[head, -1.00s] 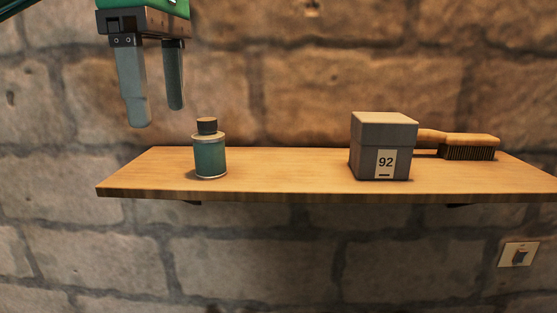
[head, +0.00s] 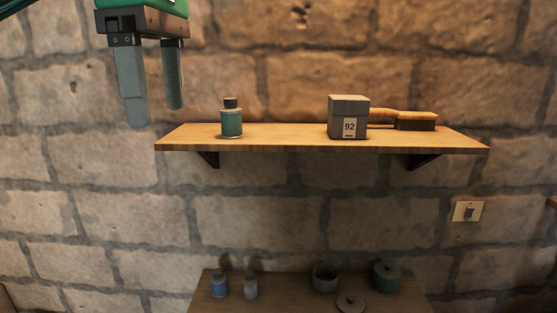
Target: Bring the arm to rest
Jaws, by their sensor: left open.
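My left gripper (head: 155,98) hangs at the upper left of the head view, fingers pointing down. Its two grey fingers are apart, with nothing between them. It appears left of the wooden wall shelf (head: 300,139), and does not touch it in the picture. My right gripper is not in view.
The shelf holds a teal bottle (head: 232,122), a grey box marked 92 (head: 348,104) and a brush (head: 415,122). Below, a low table (head: 292,306) carries a blue bottle (head: 220,287), a grey bottle (head: 251,287), pots and a lid. A switch (head: 468,211) is on the stone wall.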

